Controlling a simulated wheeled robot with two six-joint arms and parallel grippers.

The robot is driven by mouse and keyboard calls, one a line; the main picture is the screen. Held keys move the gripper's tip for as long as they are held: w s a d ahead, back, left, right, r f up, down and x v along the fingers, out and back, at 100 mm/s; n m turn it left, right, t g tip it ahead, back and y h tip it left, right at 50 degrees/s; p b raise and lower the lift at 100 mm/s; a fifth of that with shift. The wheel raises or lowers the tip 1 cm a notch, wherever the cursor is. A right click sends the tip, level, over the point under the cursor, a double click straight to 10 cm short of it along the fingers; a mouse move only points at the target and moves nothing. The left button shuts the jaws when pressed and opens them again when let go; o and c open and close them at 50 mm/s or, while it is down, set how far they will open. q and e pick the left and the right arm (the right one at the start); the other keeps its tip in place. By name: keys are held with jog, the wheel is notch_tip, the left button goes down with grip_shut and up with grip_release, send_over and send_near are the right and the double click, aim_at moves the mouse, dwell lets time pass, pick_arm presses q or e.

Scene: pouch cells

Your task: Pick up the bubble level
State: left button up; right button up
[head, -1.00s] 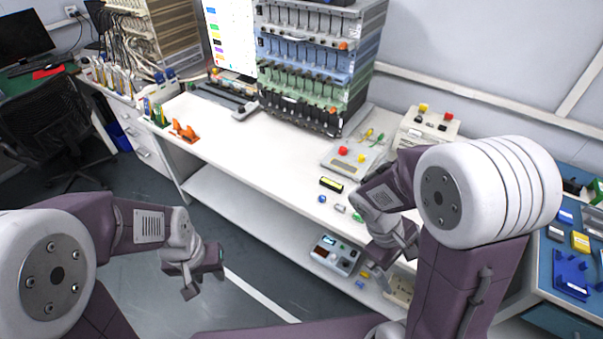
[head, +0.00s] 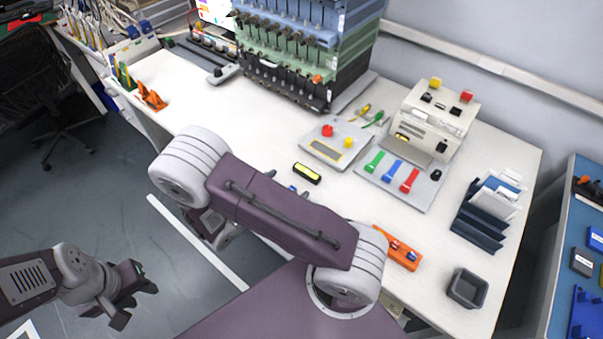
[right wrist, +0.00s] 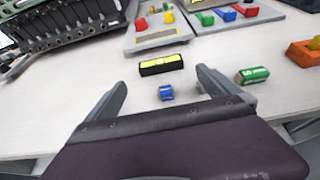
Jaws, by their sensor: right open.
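The bubble level, a black bar with a yellow vial, lies on the white bench in the head view (head: 307,173). It also shows in the right wrist view (right wrist: 161,65), ahead of my right gripper (right wrist: 161,82). That gripper is open and empty, its two fingers apart, with the level beyond the fingertips and not touched. My left gripper (head: 136,303) is open and empty over the floor at the lower left, far from the level.
A small blue cylinder (right wrist: 166,92) lies between the level and my right gripper. A green cylinder (right wrist: 252,75) lies to the right. Behind the level is a grey board with red and yellow knobs (head: 333,143). A dark grey open box (head: 467,288) stands at the right.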

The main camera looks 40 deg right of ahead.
aim_at(304, 174)
jog(key=x, duration=0.4)
jog(key=shift+s, duration=0.1)
jog(key=x, duration=0.5)
jog(key=shift+d+f+b, duration=0.15)
jog(key=shift+d+b, duration=0.1)
jog(key=shift+b, duration=0.1)
jog(key=shift+a, duration=0.1)
jog(key=shift+c, duration=0.7)
jog(key=c, duration=1.1)
notch_tip(304, 174, up, 5)
jog(key=shift+f+p, duration=0.15)
jog(key=shift+p, duration=0.45)
jog(key=shift+c, duration=0.2)
jog(key=s+d+r+p, duration=0.1)
jog(key=s+r+p, duration=0.5)
jog(key=s+p, duration=0.5)
jog(key=shift+r+p, duration=0.2)
jog(key=shift+p, duration=0.15)
